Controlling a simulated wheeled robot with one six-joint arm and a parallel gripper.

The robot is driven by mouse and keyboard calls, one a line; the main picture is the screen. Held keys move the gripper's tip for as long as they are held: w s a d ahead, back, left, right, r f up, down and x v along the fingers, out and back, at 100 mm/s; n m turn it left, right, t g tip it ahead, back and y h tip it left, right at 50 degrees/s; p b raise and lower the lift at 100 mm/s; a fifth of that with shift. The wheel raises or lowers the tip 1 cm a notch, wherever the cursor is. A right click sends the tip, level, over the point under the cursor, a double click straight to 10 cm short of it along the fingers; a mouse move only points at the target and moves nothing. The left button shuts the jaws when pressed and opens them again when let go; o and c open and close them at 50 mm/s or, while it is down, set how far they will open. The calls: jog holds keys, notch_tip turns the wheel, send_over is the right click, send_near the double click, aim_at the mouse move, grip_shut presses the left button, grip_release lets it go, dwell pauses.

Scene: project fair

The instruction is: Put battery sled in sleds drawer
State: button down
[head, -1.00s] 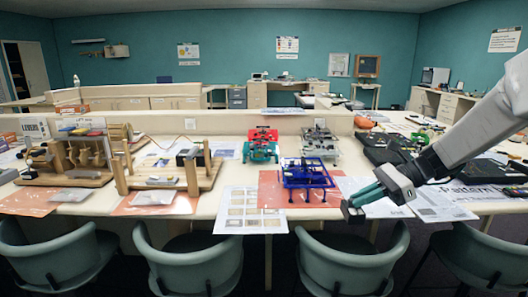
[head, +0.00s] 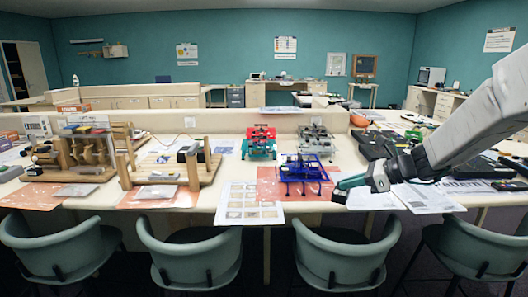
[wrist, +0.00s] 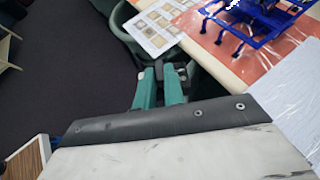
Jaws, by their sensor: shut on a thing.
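My gripper (head: 345,189) is in front of the blue frame, near the table's front edge in the head view. In the wrist view its two teal fingers (wrist: 161,78) point away from me and are shut on a small dark piece (wrist: 181,73) at their tips. This piece is probably the battery sled; it is mostly hidden by the fingers and too small to make out. Its dark end shows at the fingertips in the head view (head: 338,197). I cannot pick out a drawer marked for sleds in either view.
The long table holds a blue frame (head: 303,174) on an orange mat, a red and teal model (head: 260,143), wooden rigs (head: 172,170) and papers (head: 249,203). Green chairs (head: 342,256) line the front edge. A grey drawer unit (head: 236,97) stands far back. Dark floor (wrist: 65,75) is open below.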

notch_tip(320, 180, down, 11)
jog(key=w+d+m+t+h, duration=0.1)
jog(key=d+m+t+h, duration=0.1)
jog(key=m+t+h, duration=0.3)
jog(key=m+h, duration=0.2)
jog(key=m, duration=0.2)
jog(key=shift+w+d+t, duration=0.25)
jog(key=shift+t, duration=0.15)
jog(key=shift+a, duration=0.1)
